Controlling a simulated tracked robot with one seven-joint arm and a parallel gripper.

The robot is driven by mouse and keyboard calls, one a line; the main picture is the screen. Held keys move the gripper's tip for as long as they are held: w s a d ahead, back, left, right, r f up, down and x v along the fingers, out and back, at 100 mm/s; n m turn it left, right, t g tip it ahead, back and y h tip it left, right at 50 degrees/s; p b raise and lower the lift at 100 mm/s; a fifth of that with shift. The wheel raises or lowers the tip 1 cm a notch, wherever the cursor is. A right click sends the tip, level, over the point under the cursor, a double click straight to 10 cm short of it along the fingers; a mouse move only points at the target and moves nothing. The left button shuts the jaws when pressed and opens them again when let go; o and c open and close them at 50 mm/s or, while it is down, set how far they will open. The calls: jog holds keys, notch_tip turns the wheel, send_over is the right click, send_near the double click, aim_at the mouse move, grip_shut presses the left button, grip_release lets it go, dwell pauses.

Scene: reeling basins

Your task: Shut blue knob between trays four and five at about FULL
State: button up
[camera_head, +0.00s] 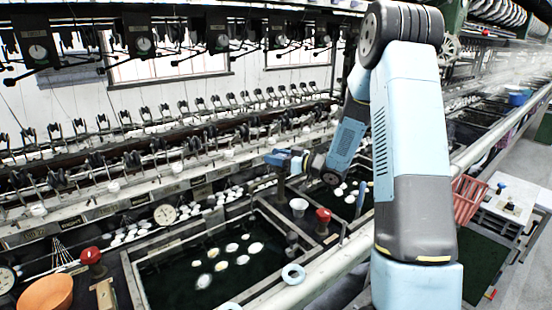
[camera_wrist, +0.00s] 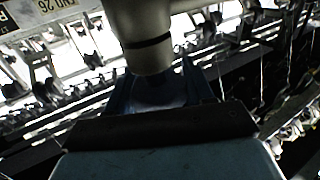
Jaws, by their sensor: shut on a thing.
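My arm reaches in from the right in the head view, and my gripper (camera_head: 290,160) is at the rail behind the trays. In the wrist view my gripper (camera_wrist: 165,92) shows blue parts around the lower end of a grey cylinder (camera_wrist: 142,25) with a dark ring. I cannot read any FULL mark or the knob's setting. A dark tray (camera_head: 150,283) with pale cocoons lies below and left of the gripper.
Red knobs (camera_head: 322,215) (camera_head: 92,257) stand on the tray dividers. An orange bowl (camera_head: 45,294) is at the lower left. A row of reeling fittings runs close behind the gripper.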

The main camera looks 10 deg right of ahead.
jog(key=shift+w+d+r+m+t+h, duration=0.1)
jog(key=shift+m+t+h, duration=0.4)
jog(key=shift+t+h, duration=0.05)
jog(key=shift+w+d+m+t+h, duration=0.1)
jog(key=shift+m+t+h, duration=0.4)
jog(key=shift+t+h, duration=0.05)
jog(key=o, duration=1)
jog(key=shift+c, duration=0.2)
jog(key=v, duration=1.3)
jog(key=shift+s, duration=0.35)
jog(key=shift+d, duration=0.15)
